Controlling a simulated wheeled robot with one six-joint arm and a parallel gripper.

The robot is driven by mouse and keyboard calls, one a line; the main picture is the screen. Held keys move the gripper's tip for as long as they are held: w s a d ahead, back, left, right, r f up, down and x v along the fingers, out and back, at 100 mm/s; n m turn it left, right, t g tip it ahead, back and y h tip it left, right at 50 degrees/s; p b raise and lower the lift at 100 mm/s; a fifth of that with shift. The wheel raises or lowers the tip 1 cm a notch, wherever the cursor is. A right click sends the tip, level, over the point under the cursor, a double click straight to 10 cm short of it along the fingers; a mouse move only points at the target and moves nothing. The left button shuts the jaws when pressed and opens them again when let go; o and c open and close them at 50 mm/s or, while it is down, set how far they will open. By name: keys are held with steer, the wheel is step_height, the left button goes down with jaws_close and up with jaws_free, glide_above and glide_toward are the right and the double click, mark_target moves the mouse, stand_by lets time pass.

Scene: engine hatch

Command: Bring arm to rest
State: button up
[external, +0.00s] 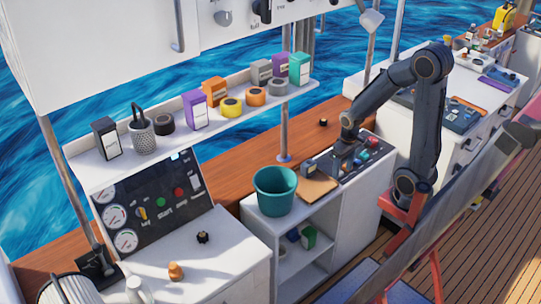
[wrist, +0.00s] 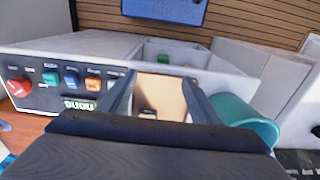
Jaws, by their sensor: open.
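My dark arm (external: 428,110) is bent at the elbow, with its forearm reaching left and down to the counter. My gripper (external: 343,152) hangs beside the switch panel (external: 368,158), partly blending in with it. In the wrist view my gripper (wrist: 158,78) shows two dark fingers spread apart with nothing held between them. A tan board (wrist: 160,92) shows behind the gap, with a small dark item (wrist: 147,113) on it. The board also lies on the counter in the external view (external: 318,188). I cannot tell how high the fingertips are above it.
A teal bucket (external: 275,192) stands left of the board and shows right of my fingers in the wrist view (wrist: 245,120). A shelf (external: 185,125) with boxes and tape rolls is at left. Below the counter is an open cabinet (external: 290,270). Deck floor (external: 470,235) is at right.

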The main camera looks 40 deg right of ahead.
step_height(320, 180, up, 13)
steer(key=t+p, duration=0.1)
steer(key=p, duration=1.1)
steer(key=shift+t, duration=0.3)
